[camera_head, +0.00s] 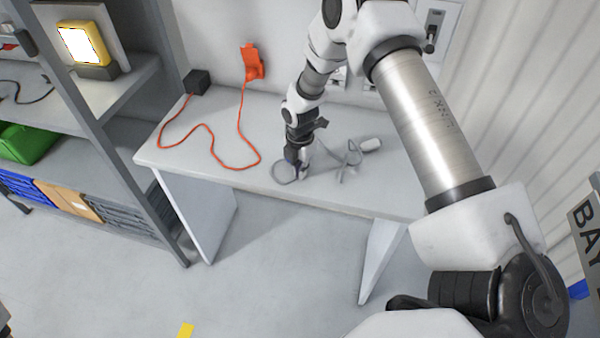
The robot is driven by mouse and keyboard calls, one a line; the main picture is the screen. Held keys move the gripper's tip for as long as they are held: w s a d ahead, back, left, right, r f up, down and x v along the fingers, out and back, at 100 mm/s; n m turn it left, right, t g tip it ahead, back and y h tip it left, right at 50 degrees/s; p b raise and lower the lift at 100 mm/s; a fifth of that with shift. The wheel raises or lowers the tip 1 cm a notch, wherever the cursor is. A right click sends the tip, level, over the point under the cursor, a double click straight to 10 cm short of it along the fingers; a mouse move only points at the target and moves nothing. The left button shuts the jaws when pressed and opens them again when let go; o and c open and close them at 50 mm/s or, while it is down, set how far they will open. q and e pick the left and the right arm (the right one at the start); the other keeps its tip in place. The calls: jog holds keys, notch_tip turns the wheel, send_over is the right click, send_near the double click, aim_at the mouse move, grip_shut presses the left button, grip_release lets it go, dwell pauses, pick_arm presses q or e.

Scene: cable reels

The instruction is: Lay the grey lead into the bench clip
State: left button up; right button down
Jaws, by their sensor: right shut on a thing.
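The grey lead (350,156) lies in loose bends on the white bench, with a pale end piece (371,145) on its right. A loop of it shows just left of my right gripper (296,166). My right gripper points down close to the bench top, near the front edge, and is shut on the grey lead. Its fingertips are small and partly hidden. I cannot make out the bench clip for certain; a small pale shape beside the fingertips may be it. My left gripper is not in view.
A red-orange cord (208,127) runs over the bench's left part from a black box (197,82) to an orange holder (252,62) at the wall. A grey shelf unit (110,80) with a yellow lamp (83,43) and a green bin (28,143) stands at left.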

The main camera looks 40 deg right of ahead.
dwell(0.8)
jog(key=shift+r+p, duration=2.15)
jog(key=shift+r, duration=0.85)
